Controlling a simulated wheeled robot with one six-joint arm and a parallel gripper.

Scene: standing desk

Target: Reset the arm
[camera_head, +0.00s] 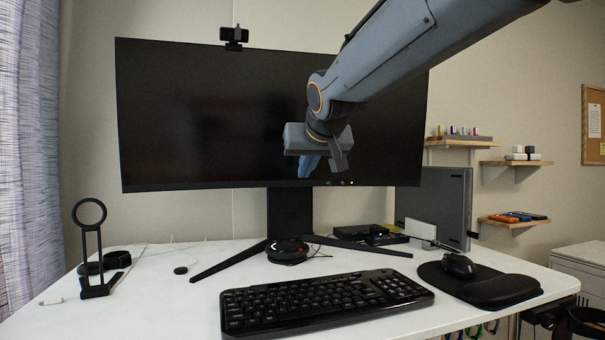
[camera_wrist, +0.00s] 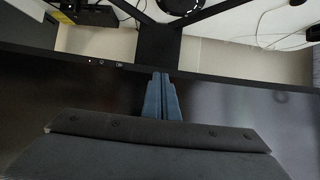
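My gripper (camera_head: 310,168) hangs at the end of my grey-blue arm, in front of the right half of the monitor screen in the head view. It is above the desk and away from the things on it. In the wrist view, its two blue fingers (camera_wrist: 162,88) lie side by side with no clear gap. They look shut, and nothing shows between them. The black monitor (camera_head: 210,120) fills the background behind the gripper, and its lower edge crosses the wrist view (camera_wrist: 60,62). My arm hides part of the monitor's right side.
A black keyboard (camera_head: 320,300) lies on the white desk (camera_head: 150,310). A mouse (camera_head: 458,266) rests on a black mat at right. A black ring stand (camera_head: 90,250) is at left. A grey upright box (camera_head: 440,205) and wall shelves (camera_head: 472,143) are at right.

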